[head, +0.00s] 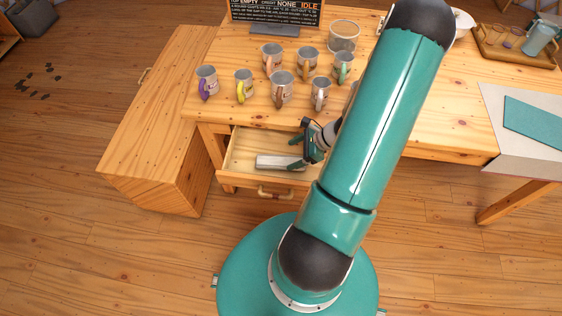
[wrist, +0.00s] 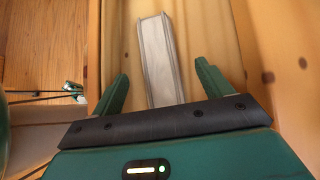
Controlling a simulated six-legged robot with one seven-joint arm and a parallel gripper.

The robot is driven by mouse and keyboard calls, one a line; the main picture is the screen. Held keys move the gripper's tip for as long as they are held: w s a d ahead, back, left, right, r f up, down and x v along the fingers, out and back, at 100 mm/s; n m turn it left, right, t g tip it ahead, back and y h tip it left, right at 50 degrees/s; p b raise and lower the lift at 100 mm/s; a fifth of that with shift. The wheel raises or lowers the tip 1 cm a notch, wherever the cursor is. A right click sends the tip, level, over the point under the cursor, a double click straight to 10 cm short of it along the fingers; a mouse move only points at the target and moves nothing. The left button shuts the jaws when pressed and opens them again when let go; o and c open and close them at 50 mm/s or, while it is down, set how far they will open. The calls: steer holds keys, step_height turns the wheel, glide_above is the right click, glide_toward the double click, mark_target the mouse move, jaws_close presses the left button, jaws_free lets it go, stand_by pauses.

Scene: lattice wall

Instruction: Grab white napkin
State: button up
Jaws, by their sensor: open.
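A long, narrow white-grey item (head: 280,162), which looks like the folded white napkin, lies in the open drawer (head: 262,192). In the wrist view the napkin (wrist: 158,55) has a pale top face with raised grey edges; whether it sits in a holder I cannot tell. My gripper (head: 296,153) is over the drawer at the napkin's right end. In the wrist view my gripper's two green fingers (wrist: 163,85) are spread wide, one on each side of the napkin's near end, with gaps on both sides. Its near end is hidden behind the gripper body.
Several grey mugs (head: 281,88) with coloured handles stand on the wooden table (head: 420,130) above the drawer. A wooden cabinet (head: 160,140) stands to the left. The drawer walls are close around my gripper. The drawer's left part is bare.

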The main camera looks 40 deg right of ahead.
mark_target(281, 161)
steer(key=x, duration=0.5)
steer(key=shift+s+a+f, duration=0.1)
steer(key=shift+a+f, duration=0.05)
steer(key=shift+f, duration=0.05)
steer(key=shift+c, duration=0.2)
steer(key=c, duration=1)
